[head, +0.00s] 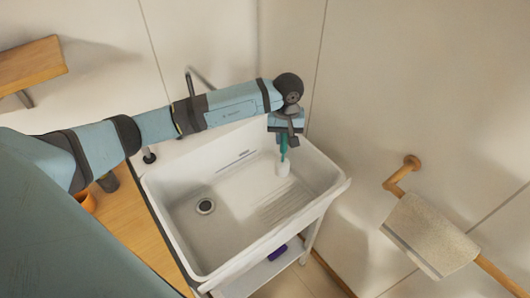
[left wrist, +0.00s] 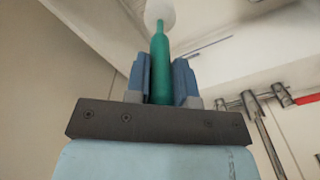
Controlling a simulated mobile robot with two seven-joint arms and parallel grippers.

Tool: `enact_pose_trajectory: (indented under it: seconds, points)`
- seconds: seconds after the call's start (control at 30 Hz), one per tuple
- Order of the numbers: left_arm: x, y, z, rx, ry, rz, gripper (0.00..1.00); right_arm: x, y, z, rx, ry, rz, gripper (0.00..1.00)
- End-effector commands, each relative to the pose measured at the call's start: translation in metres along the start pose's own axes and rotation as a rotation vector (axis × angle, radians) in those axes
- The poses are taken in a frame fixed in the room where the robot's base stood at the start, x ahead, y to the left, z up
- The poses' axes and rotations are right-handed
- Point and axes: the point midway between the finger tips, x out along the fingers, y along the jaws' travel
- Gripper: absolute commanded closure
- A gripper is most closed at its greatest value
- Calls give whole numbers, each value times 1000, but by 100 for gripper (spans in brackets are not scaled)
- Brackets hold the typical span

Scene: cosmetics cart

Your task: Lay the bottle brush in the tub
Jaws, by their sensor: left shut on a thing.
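The bottle brush has a green handle and a white head (head: 283,168). My left gripper (head: 286,138) is shut on the green handle. The brush hangs head-down over the back right part of the white tub (head: 205,178). I cannot tell whether the head touches the tub. In the left wrist view the green handle (left wrist: 160,62) sits between the two blue fingers, with the white head beyond it. My right gripper is not in view.
The tub has a drain (head: 205,206) and a ribbed slope. A faucet (head: 195,80) stands behind it. A wooden counter (head: 140,232) adjoins the left side. A purple item (head: 277,253) lies on the shelf below. A towel (head: 430,236) hangs on a wooden rail at right.

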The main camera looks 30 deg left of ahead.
Motion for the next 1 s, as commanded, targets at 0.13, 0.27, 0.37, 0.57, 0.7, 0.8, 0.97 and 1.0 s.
enact_pose_trajectory:
  seconds: [0.13,0.27,0.37,0.57,0.7,0.8,0.97,1.0]
  points:
    - [51,0,2,0,-6,0,100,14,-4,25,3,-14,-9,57]
    - [85,0,2,1,-4,0,100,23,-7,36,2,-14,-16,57]
    - [108,0,1,1,-3,0,100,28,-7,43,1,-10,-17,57]
    - [130,0,0,2,-1,1,100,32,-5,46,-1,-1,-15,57]
    - [138,0,1,2,-2,1,100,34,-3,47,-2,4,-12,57]
    - [154,0,2,2,-3,0,100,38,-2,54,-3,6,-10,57]
    - [175,0,1,2,-2,0,100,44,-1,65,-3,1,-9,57]
    - [175,0,1,2,-1,1,100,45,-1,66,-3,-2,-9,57]
